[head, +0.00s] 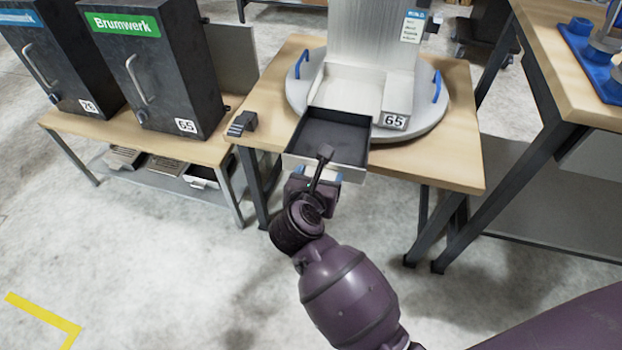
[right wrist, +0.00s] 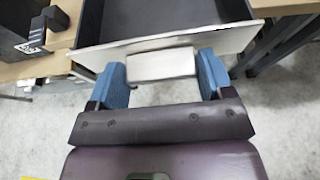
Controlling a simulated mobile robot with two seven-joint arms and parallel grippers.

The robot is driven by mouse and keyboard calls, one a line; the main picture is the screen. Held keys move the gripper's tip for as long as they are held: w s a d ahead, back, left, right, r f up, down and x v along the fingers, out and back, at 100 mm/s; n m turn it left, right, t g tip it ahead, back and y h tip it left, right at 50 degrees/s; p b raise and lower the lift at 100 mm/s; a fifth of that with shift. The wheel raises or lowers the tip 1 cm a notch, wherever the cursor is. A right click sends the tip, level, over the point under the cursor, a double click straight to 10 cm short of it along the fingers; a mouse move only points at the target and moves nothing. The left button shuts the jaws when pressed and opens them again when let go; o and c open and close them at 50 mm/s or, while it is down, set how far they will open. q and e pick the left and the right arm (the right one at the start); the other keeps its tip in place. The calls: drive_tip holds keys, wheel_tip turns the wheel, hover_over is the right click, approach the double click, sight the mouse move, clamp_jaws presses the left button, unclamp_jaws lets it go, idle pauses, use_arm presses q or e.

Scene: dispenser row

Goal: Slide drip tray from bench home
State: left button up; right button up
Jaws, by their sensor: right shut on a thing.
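The drip tray (head: 330,138) is a shallow box with a dark inside and a pale front. It sticks out from the base of the pale metal dispenser (head: 372,45) marked 65, past the bench's front edge. My right gripper (head: 318,174) is at the tray's front. In the right wrist view its blue fingers (right wrist: 162,72) stand on either side of the tray's pale block handle (right wrist: 162,64), shut on it. The tray's dark inside (right wrist: 165,18) looks empty where it shows. The tray's rear end is hard to make out. My left gripper is not in view.
The dispenser stands on a grey round plate (head: 432,118) with blue handles, on a wooden bench (head: 450,165). A small dark block (head: 242,123) lies left of the tray. Dark cabinets (head: 155,65) stand on the left bench. Another table (head: 560,80) is at right. Floor in front is clear.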

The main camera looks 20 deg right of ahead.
drive_tip(key=shift+w+f, duration=0.3)
drive_tip(key=shift+w, duration=0.1)
drive_tip(key=shift+w+d+f+b, duration=0.1)
drive_tip(key=shift+w+d+b, duration=0.05)
drive_tip(key=shift+w+d, duration=0.7)
drive_tip(key=shift+w+d+f+b, duration=0.1)
drive_tip(key=shift+w+d, duration=0.45)
drive_tip(key=shift+w, duration=0.65)
drive_tip(key=shift+w+d+b, duration=0.15)
drive_tip(key=shift+w+d, duration=0.55)
drive_tip(key=shift+w, duration=0.3)
drive_tip(key=shift+w+d, duration=0.6)
drive_tip(key=shift+w, duration=0.3)
drive_tip(key=shift+w+d+f+b, duration=0.1)
drive_tip(key=shift+w+d, duration=0.45)
drive_tip(key=shift+w, duration=0.3)
drive_tip(key=shift+w+d+f+b, duration=0.1)
drive_tip(key=shift+w+d+b, duration=0.05)
drive_tip(key=shift+w+d, duration=0.55)
drive_tip(key=shift+w+d+b, duration=0.1)
drive_tip(key=shift+w+d, duration=0.35)
drive_tip(key=shift+w, duration=0.5)
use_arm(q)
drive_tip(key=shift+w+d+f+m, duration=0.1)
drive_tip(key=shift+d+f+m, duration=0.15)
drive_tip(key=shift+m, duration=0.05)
use_arm(e)
drive_tip(key=shift+w+d, duration=0.2)
drive_tip(key=shift+w, duration=0.05)
